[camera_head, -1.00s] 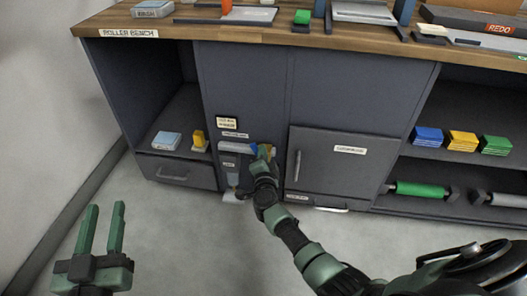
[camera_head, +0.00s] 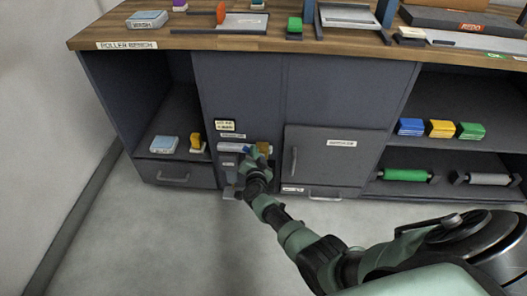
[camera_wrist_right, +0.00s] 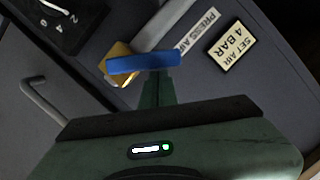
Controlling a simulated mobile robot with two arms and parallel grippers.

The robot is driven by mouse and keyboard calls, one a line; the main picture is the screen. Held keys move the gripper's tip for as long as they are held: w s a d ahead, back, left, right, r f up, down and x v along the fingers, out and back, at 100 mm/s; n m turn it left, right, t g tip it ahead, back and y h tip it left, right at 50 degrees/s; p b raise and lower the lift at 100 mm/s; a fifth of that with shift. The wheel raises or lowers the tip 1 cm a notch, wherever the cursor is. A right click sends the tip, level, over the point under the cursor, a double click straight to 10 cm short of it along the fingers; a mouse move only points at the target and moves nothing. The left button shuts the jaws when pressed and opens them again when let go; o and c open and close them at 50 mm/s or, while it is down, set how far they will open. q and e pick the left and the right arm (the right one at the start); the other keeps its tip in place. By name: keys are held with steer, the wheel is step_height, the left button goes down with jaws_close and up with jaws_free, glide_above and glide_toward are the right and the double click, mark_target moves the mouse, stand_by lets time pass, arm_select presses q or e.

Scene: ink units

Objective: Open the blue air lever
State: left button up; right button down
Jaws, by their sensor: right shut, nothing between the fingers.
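The blue air lever (camera_wrist_right: 145,61) lies across the tips of my right gripper (camera_wrist_right: 160,78) in the right wrist view. It sits in front of a brass valve body (camera_wrist_right: 120,66) on a grey pipe (camera_wrist_right: 168,18). The right fingers are shut together with nothing between them, close against or just short of the lever; I cannot tell if they touch. In the head view, my right gripper (camera_head: 254,163) is at the cabinet front and hides most of the lever. My left gripper is out of view.
A cabinet door (camera_head: 328,158) with a handle is to the right. The wooden bench top (camera_head: 200,42) is above. The floor (camera_head: 130,235) at left is clear.

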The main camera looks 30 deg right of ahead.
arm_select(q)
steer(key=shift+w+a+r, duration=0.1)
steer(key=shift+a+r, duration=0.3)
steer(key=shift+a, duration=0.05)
arm_select(e)
steer(key=n, duration=0.1)
steer(key=a+f+n+g, duration=0.1)
steer(key=w+n+h, duration=0.1)
steer(key=shift+w+a+f+n, duration=0.1)
steer(key=shift+a+f+n, duration=0.15)
steer(key=shift+a+n, duration=0.15)
arm_select(q)
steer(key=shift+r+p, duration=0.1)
steer(key=shift+p, duration=0.2)
arm_select(e)
steer(key=shift+r, duration=0.1)
